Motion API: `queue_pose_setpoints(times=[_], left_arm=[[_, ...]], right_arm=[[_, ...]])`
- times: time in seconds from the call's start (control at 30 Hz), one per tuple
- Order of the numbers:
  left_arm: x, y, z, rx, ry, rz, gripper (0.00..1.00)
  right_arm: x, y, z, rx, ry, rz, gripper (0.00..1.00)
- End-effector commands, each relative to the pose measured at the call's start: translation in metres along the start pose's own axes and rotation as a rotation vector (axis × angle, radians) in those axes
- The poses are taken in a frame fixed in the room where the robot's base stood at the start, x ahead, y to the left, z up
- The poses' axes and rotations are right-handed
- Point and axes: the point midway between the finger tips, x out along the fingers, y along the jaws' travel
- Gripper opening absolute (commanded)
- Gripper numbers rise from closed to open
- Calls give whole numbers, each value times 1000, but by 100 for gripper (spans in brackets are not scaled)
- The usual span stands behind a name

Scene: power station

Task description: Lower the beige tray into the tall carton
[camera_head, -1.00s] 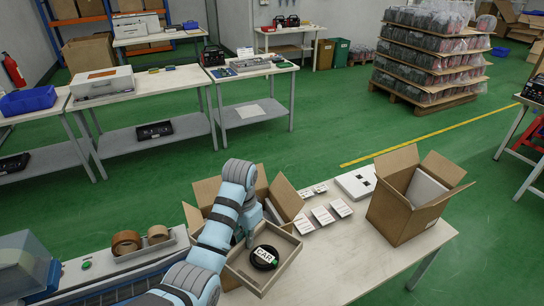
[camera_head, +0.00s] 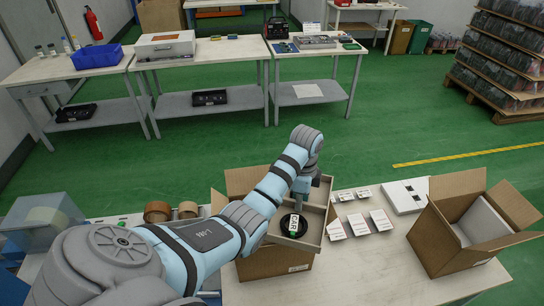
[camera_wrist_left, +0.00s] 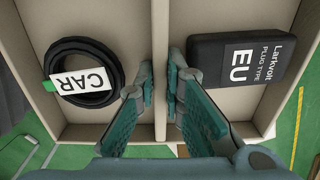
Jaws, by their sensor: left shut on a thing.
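My left gripper (camera_head: 302,196) is shut on the middle divider of the beige tray (camera_head: 309,245). The wrist view shows the fingers (camera_wrist_left: 160,75) on both sides of the divider (camera_wrist_left: 159,40). A black coiled cable (camera_head: 291,226) tagged CAR lies in one compartment, and a black box (camera_wrist_left: 232,60) marked EU lies in the other. The brown open carton (camera_head: 265,264) stands on the table below and behind the tray, which covers part of its opening. I cannot tell whether the tray touches it. My right gripper is out of view.
A second open carton (camera_head: 448,240) with a pale panel (camera_head: 484,222) inside stands to the right. Several small white cards (camera_head: 357,225) and a flat white box (camera_head: 403,196) lie between them. Tape rolls (camera_head: 158,211) sit at the left. The table front (camera_head: 350,275) is clear.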

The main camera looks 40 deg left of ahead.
Motion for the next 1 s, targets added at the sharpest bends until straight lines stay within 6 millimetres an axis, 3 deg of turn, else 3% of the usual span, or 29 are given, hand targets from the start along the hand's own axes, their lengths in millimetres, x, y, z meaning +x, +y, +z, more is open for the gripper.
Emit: queue_pose_setpoints(times=[0.2,0.43,0.67,0.83,1.0], left_arm=[[-11,-11,45,531,1,-3,0],[-17,-18,80,967,3,-12,0],[-12,-19,90,1105,4,-15,0],[13,-18,90,1103,4,-12,0],[59,-20,90,1103,3,-16,0]], right_arm=[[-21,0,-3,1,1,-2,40],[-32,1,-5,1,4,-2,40],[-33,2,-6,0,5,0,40],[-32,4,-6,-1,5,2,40],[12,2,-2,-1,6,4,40]])
